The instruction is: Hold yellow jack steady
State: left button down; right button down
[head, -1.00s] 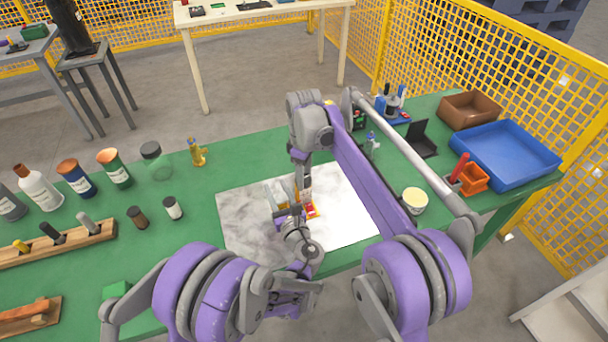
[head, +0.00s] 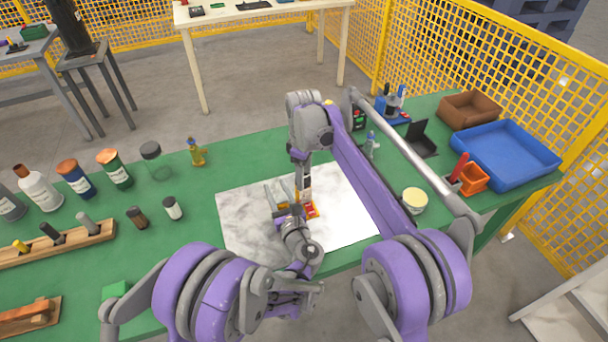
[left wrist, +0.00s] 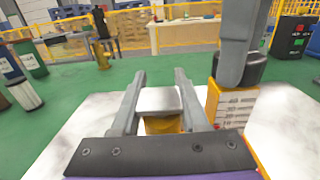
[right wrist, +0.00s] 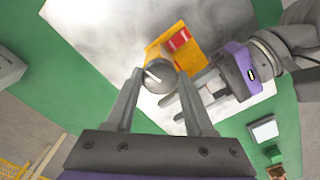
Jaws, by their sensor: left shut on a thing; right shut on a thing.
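The yellow jack (head: 312,212) stands on the marble-look sheet, with a red part low on one side. In the left wrist view its yellow body (left wrist: 222,108) carries printed marks beside my fingers. My left gripper (head: 279,190) is shut on a yellow side part of the jack, with a grey block (left wrist: 159,100) on top between the fingers. My right gripper (right wrist: 159,76) comes down from above and is shut on the jack's dark round knob (right wrist: 158,80), which has a white line. My grippers hide much of the jack in the head view.
The marble-look sheet (head: 245,225) lies on the green table (head: 190,270). Bottles (head: 75,180) and a wooden tool rack (head: 70,245) stand at left. A yellow figure-like item (head: 196,152) is behind. A cream-topped cup (head: 414,200) and a blue tray (head: 505,155) are at right.

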jog(key=shift+a, duration=0.1)
dwell(0.4)
jog(key=shift+c, duration=1.3)
grip_release()
notch_tip(320, 180, up, 12)
